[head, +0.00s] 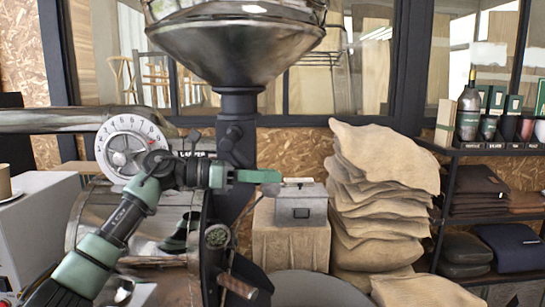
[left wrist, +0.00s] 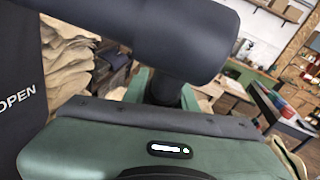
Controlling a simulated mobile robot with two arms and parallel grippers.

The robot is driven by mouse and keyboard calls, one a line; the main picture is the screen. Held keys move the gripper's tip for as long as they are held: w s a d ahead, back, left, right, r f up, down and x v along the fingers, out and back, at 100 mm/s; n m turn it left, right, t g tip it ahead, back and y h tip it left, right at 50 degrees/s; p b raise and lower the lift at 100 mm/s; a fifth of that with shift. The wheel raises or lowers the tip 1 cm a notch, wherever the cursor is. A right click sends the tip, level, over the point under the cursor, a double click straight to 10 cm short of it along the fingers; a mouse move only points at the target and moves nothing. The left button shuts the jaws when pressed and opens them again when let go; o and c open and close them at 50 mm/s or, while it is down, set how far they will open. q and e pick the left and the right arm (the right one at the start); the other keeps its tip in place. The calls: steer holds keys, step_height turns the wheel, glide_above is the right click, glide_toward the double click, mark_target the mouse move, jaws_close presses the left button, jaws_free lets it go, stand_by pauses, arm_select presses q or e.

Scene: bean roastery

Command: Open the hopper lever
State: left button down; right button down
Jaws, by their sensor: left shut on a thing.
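The hopper (head: 238,45), a metal funnel, stands on a dark column (head: 238,105) at the upper middle of the head view. My left gripper (head: 262,176) reaches in from the left, in front of the column. It is shut on the hopper lever, whose dark stem (left wrist: 165,92) shows between the green fingers in the left wrist view. A thick dark cylinder (left wrist: 150,32) crosses above the fingers there. In the head view the gripper mostly hides the held part. My right gripper is in neither view.
A round white dial (head: 128,150) sits left of the column, close to my left arm. Stacked sacks (head: 375,200) and a grey box (head: 301,206) stand to the right. A dark panel (left wrist: 28,125) reading OPEN is at left in the left wrist view. Shelves (head: 478,153) stand far right.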

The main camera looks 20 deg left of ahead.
arm_select(q)
steer(key=shift+s+a+f+g+y+p, duration=0.15)
steer(key=shift+a+f+g+y+p, duration=0.25)
steer(key=shift+a+f+y+p, duration=0.3)
steer(key=shift+f+y, duration=0.1)
steer(key=shift+y, duration=0.2)
steer(key=c, duration=1.1)
jaws_free()
steer(key=shift+a, duration=0.1)
